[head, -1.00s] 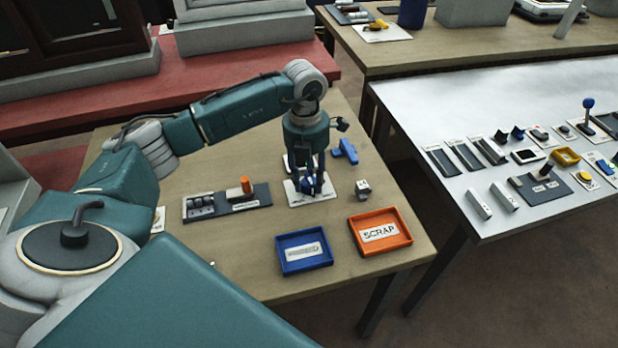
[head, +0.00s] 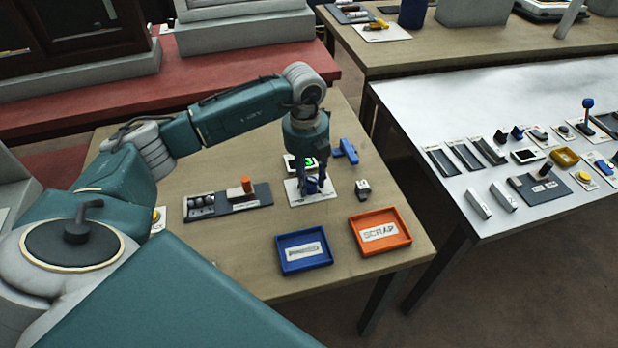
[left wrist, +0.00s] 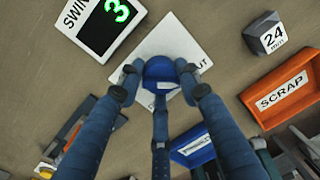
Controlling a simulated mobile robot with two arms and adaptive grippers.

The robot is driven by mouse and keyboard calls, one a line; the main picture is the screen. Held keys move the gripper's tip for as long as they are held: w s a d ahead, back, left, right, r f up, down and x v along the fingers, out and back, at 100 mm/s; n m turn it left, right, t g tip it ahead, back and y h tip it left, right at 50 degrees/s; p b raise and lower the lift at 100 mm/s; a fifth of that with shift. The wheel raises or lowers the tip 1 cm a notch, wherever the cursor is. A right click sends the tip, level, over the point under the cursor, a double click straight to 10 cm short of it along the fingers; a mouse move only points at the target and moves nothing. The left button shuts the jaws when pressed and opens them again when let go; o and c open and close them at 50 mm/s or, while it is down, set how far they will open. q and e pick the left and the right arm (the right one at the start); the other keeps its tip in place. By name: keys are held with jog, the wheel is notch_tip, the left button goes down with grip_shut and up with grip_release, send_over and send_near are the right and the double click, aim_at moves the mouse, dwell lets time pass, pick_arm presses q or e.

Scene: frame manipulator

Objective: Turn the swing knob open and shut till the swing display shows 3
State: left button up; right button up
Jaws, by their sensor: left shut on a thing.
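The swing display (left wrist: 105,22) is a black screen in a white frame, and its lit green digit reads 3. It also shows beside my gripper in the head view (head: 310,162). The swing knob (left wrist: 158,72) is blue and sits on a white plate (left wrist: 170,38) with printed words partly hidden by the fingers. My left gripper (head: 313,188) points down over the plate. Its fingers (left wrist: 157,80) are shut on the knob, one on each side. My right gripper is not in view.
A blue tray (head: 278,258) and an orange scrap tray (head: 355,235) stand nearer on the wooden table. A small grey block (head: 363,189) and a blue T-shaped piece (head: 346,151) lie to the right. A dark fixture with an orange knob (head: 246,185) is on the left.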

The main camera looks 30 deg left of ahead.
aim_at(307, 178)
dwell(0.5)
pick_arm(q)
jog(key=o, duration=1.2)
jog(key=shift+c, duration=0.2)
notch_tip(307, 178, up, 12)
jog(key=shift+s+a, duration=0.15)
jog(key=shift+a, duration=0.05)
